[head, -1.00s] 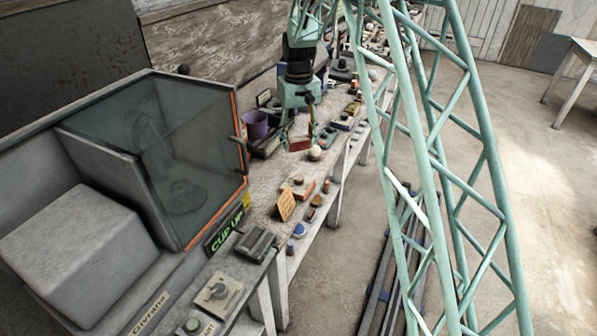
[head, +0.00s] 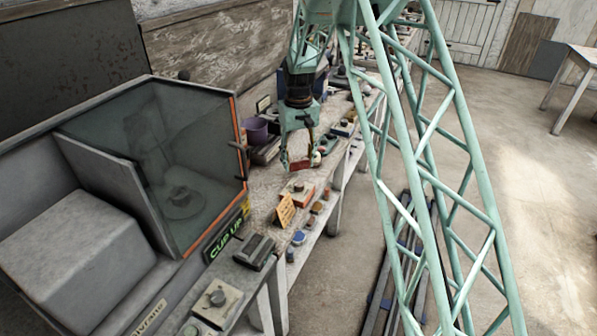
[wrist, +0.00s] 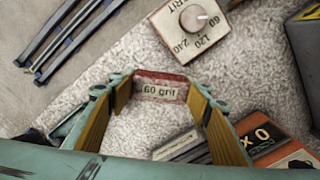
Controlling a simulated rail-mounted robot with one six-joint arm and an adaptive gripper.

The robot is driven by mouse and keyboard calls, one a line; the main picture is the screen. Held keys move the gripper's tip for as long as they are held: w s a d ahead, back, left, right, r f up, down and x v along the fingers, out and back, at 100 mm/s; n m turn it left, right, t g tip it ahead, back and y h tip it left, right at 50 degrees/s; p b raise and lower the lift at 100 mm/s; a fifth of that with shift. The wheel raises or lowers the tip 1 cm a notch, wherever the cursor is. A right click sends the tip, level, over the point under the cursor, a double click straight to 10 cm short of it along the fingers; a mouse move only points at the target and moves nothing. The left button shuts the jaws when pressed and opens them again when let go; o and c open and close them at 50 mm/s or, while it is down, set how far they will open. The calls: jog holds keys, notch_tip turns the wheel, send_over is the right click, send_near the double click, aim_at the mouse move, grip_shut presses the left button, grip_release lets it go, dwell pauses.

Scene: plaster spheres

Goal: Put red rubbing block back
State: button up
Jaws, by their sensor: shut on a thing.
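The red rubbing block (head: 300,165) is held between the two fingertips of my gripper (head: 299,160), over the bench. In the wrist view the block (wrist: 160,75) shows a red upper edge and a pale face reading "60 grit". My gripper (wrist: 159,86) is shut on it, one finger at each end. A pale dial plate (wrist: 190,28) with a grey knob and the marks 60, 120, 240 and "GRIT" lies just beyond the block in the wrist view. Whether the block touches the bench cannot be told.
The bench (head: 262,184) holds an orange sign (head: 285,211), a reddish block with a knob (head: 297,188) and several small pieces along its right edge. A glass-fronted cabinet (head: 180,170) borders the bench on the left.

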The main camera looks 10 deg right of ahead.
aim_at(299, 169)
jog(key=shift+f, duration=0.15)
jog(key=shift+f+b, duration=0.3)
jog(key=shift+f, duration=1.55)
jog(key=shift+f, duration=0.1)
jog(key=o, duration=0.9)
notch_tip(299, 169, up, 12)
jog(key=shift+r+p, duration=0.1)
jog(key=shift+p, duration=0.7)
